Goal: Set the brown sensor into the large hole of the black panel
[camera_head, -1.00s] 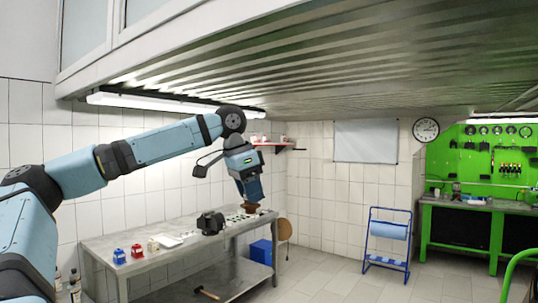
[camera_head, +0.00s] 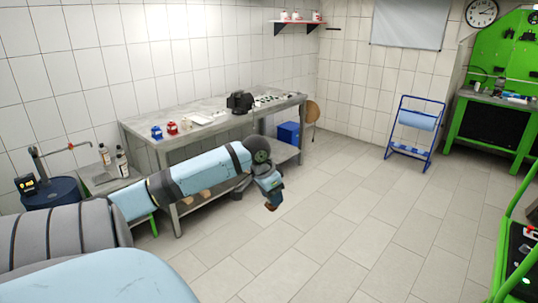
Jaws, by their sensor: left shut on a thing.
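The brown sensor (camera_head: 271,207) is a small brown piece at the tip of my left gripper (camera_head: 272,198). The gripper is shut on it and holds it, pointing down, in the air in front of the metal table, with bare floor behind it in the picture. My left arm comes in from the lower left. A black panel (camera_head: 517,252) in a green frame shows partly at the right edge, well apart from the gripper. Its large hole cannot be made out. My right gripper is not in view.
The metal table (camera_head: 150,122) along the wall carries a black device (camera_head: 240,102), a blue item (camera_head: 157,132), a red item (camera_head: 172,128) and a white tray (camera_head: 205,118). A blue barrel (camera_head: 40,193) stands at left. The tiled floor between table and green frame is clear.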

